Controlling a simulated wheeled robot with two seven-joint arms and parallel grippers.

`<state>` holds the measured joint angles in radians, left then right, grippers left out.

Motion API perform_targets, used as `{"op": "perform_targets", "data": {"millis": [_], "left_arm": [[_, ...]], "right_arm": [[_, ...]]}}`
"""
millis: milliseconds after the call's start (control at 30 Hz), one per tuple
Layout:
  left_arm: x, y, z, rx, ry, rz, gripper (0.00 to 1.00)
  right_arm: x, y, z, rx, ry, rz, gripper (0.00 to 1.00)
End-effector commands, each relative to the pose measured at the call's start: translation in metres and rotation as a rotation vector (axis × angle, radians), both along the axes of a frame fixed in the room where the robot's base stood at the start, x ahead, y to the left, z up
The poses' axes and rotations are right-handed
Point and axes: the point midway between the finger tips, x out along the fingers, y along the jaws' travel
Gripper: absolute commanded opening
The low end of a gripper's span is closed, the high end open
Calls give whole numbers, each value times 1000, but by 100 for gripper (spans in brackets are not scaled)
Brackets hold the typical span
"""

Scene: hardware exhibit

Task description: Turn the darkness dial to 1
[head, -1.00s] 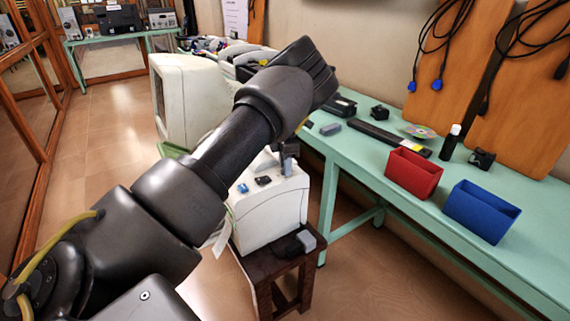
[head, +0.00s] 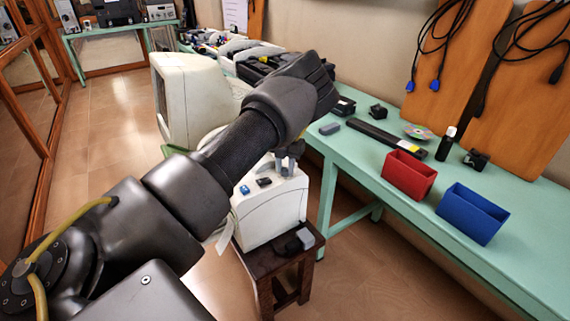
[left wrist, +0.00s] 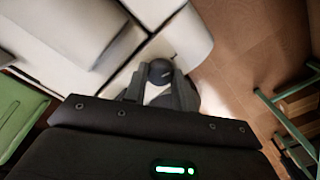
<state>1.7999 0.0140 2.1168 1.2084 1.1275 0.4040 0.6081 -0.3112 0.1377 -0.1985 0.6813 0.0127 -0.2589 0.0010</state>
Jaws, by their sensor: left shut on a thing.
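The darkness dial (left wrist: 160,71) shows in the left wrist view as a dark round knob with a faint light mark on it. My left gripper (left wrist: 158,85) has one finger on each side of the dial and is shut on it. In the head view my left gripper (head: 287,160) points down at the top of a white machine (head: 275,217), partly behind my forearm. The dial cannot be made out there, and its number markings are not readable in either view. My right gripper is not in view.
The machine stands on a dark wooden stool (head: 268,262) with a small grey-black object (head: 293,242) on it. A white monitor (head: 190,95) is behind my arm. The green bench (head: 365,150) at right holds a red box (head: 409,176) and a blue box (head: 472,213).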

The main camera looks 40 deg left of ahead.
Motion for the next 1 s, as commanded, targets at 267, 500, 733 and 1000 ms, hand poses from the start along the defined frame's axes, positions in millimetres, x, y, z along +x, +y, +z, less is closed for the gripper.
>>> {"op": "perform_targets", "data": {"millis": [267,500,733,1000], "left_arm": [[1,0,1,1,-2,149,4],[1,0,1,1,-2,209,4],[1,0,0,1,-2,223,4],[0,0,0,1,-2,222,29]], "right_arm": [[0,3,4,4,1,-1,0],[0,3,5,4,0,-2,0],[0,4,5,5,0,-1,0],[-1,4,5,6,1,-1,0]]}}
